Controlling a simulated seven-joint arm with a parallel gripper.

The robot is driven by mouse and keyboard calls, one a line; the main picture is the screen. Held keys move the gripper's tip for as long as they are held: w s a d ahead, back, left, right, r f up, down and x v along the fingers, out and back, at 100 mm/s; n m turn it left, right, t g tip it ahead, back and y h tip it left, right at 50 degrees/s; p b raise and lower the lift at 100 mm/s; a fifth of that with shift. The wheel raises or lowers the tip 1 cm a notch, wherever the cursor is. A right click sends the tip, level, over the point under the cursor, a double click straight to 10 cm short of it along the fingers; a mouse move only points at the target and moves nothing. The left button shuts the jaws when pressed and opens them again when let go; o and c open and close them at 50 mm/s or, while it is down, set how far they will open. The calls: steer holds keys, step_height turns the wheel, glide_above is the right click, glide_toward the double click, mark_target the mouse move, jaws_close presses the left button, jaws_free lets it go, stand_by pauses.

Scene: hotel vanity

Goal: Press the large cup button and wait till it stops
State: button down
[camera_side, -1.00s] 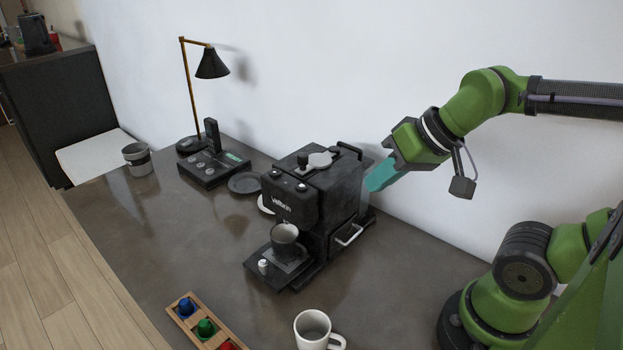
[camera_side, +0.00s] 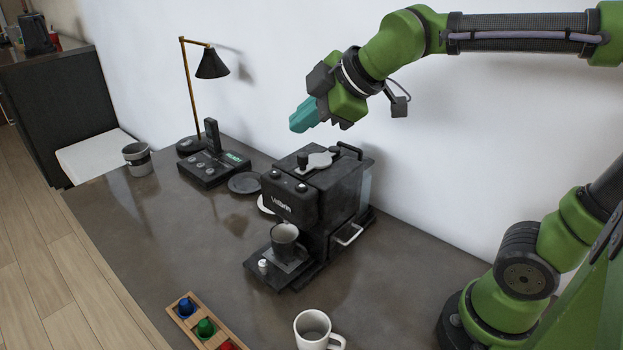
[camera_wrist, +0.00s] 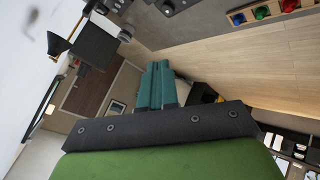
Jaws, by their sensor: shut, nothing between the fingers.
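The black coffee machine (camera_side: 338,203) stands in the middle of the counter. Two round buttons (camera_side: 289,180) sit at the top of its front; I cannot tell which is the large cup one. A dark cup (camera_side: 284,237) stands on the drip tray (camera_side: 262,264) under the spout. My gripper (camera_side: 303,117) has teal fingers and is shut and empty. It is in the air above the machine, apart from it, pointing left. In the wrist view the closed fingers (camera_wrist: 157,85) point out over the room and the floor.
A white mug (camera_side: 311,328) and a wooden tray of coloured capsules (camera_side: 190,322) are at the front.

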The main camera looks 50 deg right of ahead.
mark_target(306, 188)
steer(key=shift+f, duration=4.45)
steer(key=shift+f, duration=0.15)
steer(key=shift+f, duration=0.25)
steer(key=shift+f, duration=0.35)
steer(key=shift+r, duration=0.75)
